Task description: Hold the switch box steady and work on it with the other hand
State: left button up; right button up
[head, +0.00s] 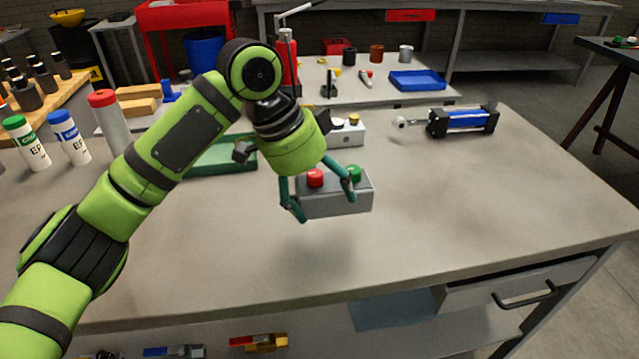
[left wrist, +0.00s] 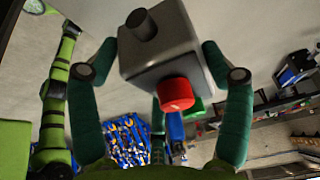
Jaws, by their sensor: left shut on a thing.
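The grey switch box (head: 338,200) has a red button and a green button on top. My left gripper (head: 322,199) is shut on the switch box from above, with one teal finger at each side. In the left wrist view the switch box (left wrist: 160,50) sits between the two fingers, with its red button facing the camera and a black knob at its far end. I cannot tell whether its underside touches the workbench. My right gripper does not show in the head view.
The workbench (head: 470,210) is clear to the right and in front. A blue cylinder (head: 465,121) lies at the back right. A green tray (head: 222,158) is behind my left arm, and bottles (head: 70,138) stand at the left.

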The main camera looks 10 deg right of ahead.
pick_arm(q)
jog(key=shift+f+b, duration=0.55)
jog(key=shift+f, duration=2.8)
jog(key=shift+f, duration=0.15)
jog(key=shift+f+p, duration=0.25)
jog(key=shift+p, duration=0.15)
jog(key=o, duration=0.5)
jog(key=shift+f, duration=0.1)
jog(key=c, duration=0.7)
